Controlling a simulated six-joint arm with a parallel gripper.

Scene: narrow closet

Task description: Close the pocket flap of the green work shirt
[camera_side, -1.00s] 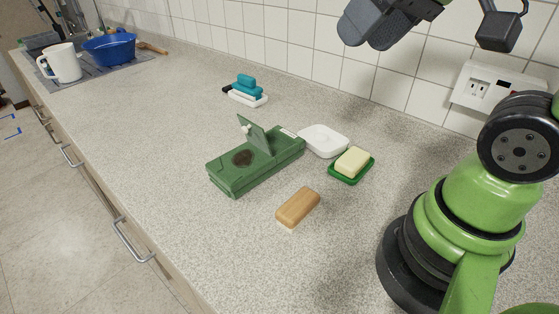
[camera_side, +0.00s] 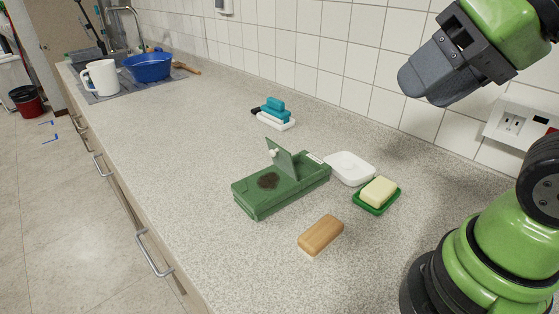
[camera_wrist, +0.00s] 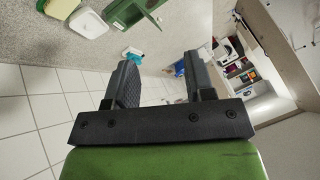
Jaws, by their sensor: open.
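The green work shirt (camera_side: 300,187) lies as a flat folded block on the counter in the side view, with a dark stain (camera_side: 268,181) on top. Its pocket flap (camera_side: 283,160) stands up, tilted, with a small white button near its edge. Part of the shirt (camera_wrist: 122,12) shows at the top of the wrist view. My gripper (camera_side: 422,92) is up near the tiled wall, right of and well above the shirt, touching nothing. In the wrist view its two fingers (camera_wrist: 158,66) are apart with nothing between them.
A white dish (camera_side: 350,168), a green dish (camera_side: 368,207) with yellow soap (camera_side: 379,190) and a wooden-backed brush (camera_side: 321,235) lie near the shirt. A teal-and-white brush (camera_side: 274,115) lies behind it. The counter left of the shirt is clear. A wall socket (camera_side: 513,123) is at right.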

